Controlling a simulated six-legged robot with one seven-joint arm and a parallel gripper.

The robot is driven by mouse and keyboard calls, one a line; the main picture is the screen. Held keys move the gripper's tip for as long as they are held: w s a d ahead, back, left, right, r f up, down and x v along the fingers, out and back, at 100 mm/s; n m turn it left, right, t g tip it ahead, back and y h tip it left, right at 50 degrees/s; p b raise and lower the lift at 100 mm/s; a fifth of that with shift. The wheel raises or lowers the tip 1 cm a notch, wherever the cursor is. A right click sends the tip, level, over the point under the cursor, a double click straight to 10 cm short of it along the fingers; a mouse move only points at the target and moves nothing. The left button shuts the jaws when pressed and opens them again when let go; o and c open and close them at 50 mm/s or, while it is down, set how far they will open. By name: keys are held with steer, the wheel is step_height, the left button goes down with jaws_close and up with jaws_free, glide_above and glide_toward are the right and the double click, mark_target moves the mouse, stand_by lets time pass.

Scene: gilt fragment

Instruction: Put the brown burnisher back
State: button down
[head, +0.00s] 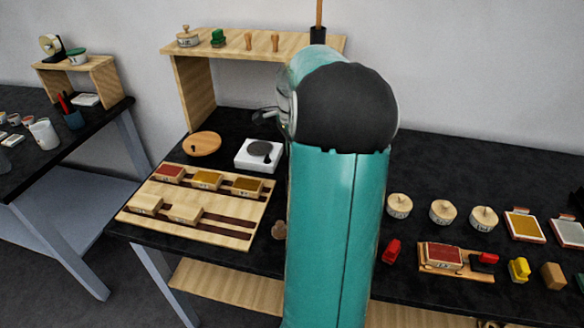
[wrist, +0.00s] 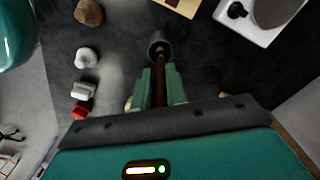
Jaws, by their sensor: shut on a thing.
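In the wrist view my gripper (wrist: 157,85) is shut on the brown burnisher (wrist: 158,82), a dark brown rod between the green fingers. A dark round piece (wrist: 158,49) shows at its far end; I cannot tell whether it is the tool's tip or a separate holder. In the head view my arm hides the gripper and the held burnisher. On the wooden shelf (head: 190,90) stand two small tan-handled tools (head: 248,41) and a brown stick upright in a black cup (head: 318,36).
On the black table are a wooden board with small blocks (head: 225,235), a white scale (head: 259,155) and a round wooden disc (head: 203,144). Lidded jars (head: 442,211), a red block tray (head: 440,255) and coloured pieces stand to the right. My arm covers the middle.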

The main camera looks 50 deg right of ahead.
steer(key=shift+f, duration=2.2)
steer(key=shift+f, duration=0.2)
steer(key=c, duration=1.4)
jaws_free()
